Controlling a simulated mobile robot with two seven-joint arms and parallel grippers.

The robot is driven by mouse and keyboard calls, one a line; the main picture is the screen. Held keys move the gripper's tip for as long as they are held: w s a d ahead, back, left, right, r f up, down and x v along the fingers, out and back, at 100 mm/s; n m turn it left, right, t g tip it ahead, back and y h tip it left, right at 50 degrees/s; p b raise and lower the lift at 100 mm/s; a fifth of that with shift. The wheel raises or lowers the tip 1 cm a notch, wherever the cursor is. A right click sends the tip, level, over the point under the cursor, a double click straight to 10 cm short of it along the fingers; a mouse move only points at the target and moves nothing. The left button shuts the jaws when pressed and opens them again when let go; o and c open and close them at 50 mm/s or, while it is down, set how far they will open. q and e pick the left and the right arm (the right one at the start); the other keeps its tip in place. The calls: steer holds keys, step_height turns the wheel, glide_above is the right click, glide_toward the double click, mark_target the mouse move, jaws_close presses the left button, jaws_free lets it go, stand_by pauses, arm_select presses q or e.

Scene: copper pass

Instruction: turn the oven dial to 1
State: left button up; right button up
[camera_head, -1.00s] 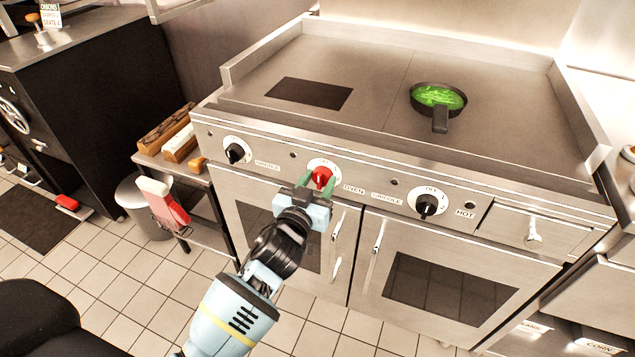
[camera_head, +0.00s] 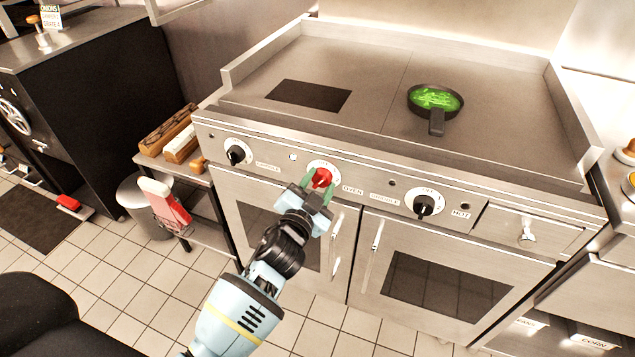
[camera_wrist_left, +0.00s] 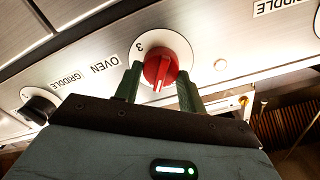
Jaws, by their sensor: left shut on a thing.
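The oven dial is a red knob (camera_head: 321,178) on a white round plate, on the stove's front panel. In the left wrist view the red knob (camera_wrist_left: 160,68) sits between the two green fingers, with a "3" on the plate above it and the word "OVEN" to its left, upside down in that view. My left gripper (camera_head: 318,188) reaches up from below and is shut on the red knob. It also shows in the left wrist view (camera_wrist_left: 158,88). The plate's other marks are too small or hidden to read. My right gripper is not in view.
A black knob (camera_head: 236,154) is left of the dial and another black knob (camera_head: 424,205) is right of it. Oven door handles (camera_head: 376,247) stand out below. A pan (camera_head: 436,103) with green food is on the griddle top. A side shelf (camera_head: 172,160) stands at the left.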

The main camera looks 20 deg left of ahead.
arm_select(q)
steer(key=shift+m, duration=1.4)
steer(key=shift+f, duration=0.1)
steer(key=shift+m, duration=0.3)
steer(key=o, duration=1)
steer(key=shift+c, duration=0.2)
steer(key=s, duration=0.8)
